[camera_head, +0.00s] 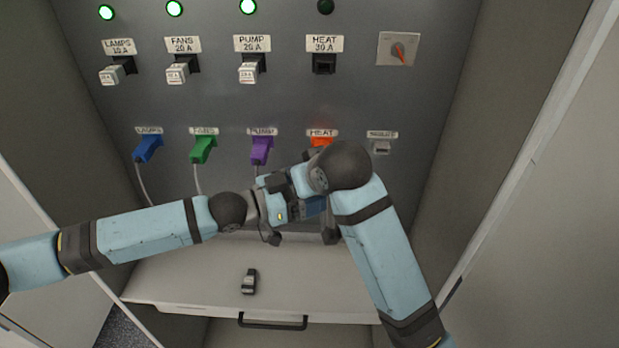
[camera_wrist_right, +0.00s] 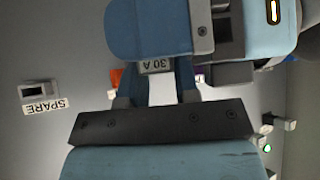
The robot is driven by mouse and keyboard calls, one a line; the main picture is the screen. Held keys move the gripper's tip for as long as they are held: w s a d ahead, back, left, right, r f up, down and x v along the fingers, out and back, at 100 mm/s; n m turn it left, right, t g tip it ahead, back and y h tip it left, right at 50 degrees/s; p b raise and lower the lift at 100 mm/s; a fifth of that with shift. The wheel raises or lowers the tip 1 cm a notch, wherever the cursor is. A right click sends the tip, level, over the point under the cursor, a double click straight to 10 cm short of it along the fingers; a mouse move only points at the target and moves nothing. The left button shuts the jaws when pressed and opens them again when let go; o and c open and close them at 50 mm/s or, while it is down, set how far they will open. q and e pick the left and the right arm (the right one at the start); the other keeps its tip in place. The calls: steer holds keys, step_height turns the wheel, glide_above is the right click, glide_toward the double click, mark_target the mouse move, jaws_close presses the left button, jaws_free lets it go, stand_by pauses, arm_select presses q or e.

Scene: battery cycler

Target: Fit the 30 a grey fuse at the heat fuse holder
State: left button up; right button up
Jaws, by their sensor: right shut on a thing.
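The fuse marked 30 A (camera_wrist_right: 158,66) is between the fingers of my right gripper (camera_wrist_right: 157,76), which is shut on it. The heat fuse holder (camera_head: 324,64) is dark and empty under its HEAT 30 A label in the head view. Both grippers are well below it, close together in front of the lower panel. My left gripper (camera_head: 274,207) is beside the right one, its fingertips too hidden to tell open from shut. The right gripper and its fuse are mostly hidden behind its arm in the head view.
White fuses sit in the lamps (camera_head: 112,75), fans (camera_head: 177,74) and pump (camera_head: 248,74) holders. A dark fuse-like piece (camera_head: 249,283) lies on the shelf (camera_head: 180,280). Blue, green, purple and orange plugs line the lower panel.

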arm_select(q)
steer(key=shift+o, duration=0.4)
steer(key=shift+s+a, duration=0.1)
steer(key=shift+a, duration=0.25)
steer(key=v, duration=1.1)
steer(key=s+d+f+n+t+y, duration=0.2)
steer(key=s+d+f+n+t, duration=0.1)
steer(key=s+d+f, duration=0.45)
steer(key=s+a+f+n+y, duration=0.3)
steer(key=s+a+f+y, duration=0.2)
steer(key=f, duration=0.5)
steer(key=s+a+f+n+y, duration=0.3)
steer(key=s+a+f+y, duration=0.3)
steer(key=f, duration=0.5)
steer(key=s+a, duration=0.2)
steer(key=a, duration=0.1)
steer(key=shift+s+n, duration=0.35)
steer(key=shift+n, duration=0.05)
